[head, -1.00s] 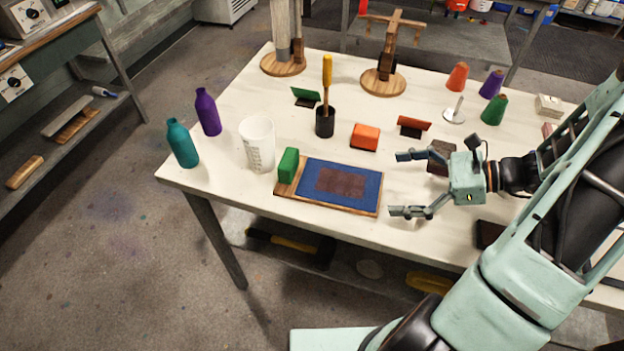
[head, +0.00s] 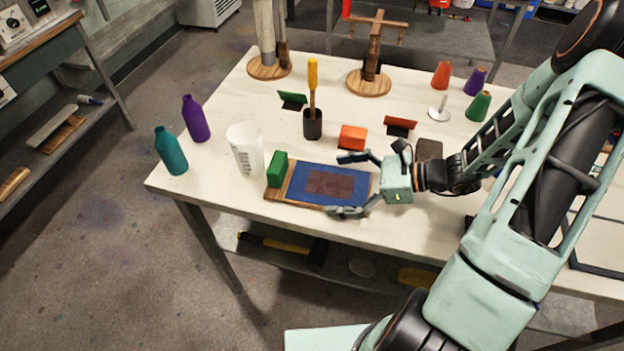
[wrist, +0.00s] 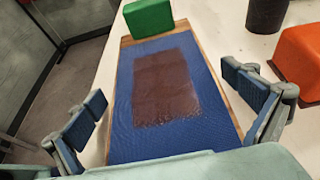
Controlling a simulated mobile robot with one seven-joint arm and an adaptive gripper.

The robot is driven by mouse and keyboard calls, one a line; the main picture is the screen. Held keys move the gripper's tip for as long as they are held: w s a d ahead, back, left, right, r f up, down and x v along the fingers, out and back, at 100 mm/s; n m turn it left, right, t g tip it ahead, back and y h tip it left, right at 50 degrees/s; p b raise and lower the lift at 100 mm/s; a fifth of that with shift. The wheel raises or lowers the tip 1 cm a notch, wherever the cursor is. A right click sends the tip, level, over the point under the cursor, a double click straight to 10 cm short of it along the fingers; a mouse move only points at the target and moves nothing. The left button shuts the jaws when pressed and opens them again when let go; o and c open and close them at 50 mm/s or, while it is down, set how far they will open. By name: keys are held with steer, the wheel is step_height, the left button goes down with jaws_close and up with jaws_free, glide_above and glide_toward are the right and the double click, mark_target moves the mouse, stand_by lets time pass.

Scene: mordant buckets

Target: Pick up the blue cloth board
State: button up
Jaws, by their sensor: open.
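The blue cloth board (head: 300,178) lies flat near the front edge of the white table. It is a wooden board covered in blue cloth with a dark brown patch in its middle. In the wrist view the blue cloth board (wrist: 125,115) runs away from me between the fingers. My gripper (head: 347,184) is open at the board's right end, one finger towards its far side and one towards its near side. In the wrist view my gripper (wrist: 180,110) has a finger on each side of the board. I cannot tell whether they touch it.
A green block (head: 277,169) sits at the board's left end. A white beaker (head: 246,150) stands left of it, an orange block (head: 352,137) behind it. A black cup (head: 312,124) holds a yellow-handled tool. Teal (head: 170,152) and purple (head: 195,119) bottles stand at the left edge.

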steer(key=c, duration=1)
steer(key=shift+r, duration=0.2)
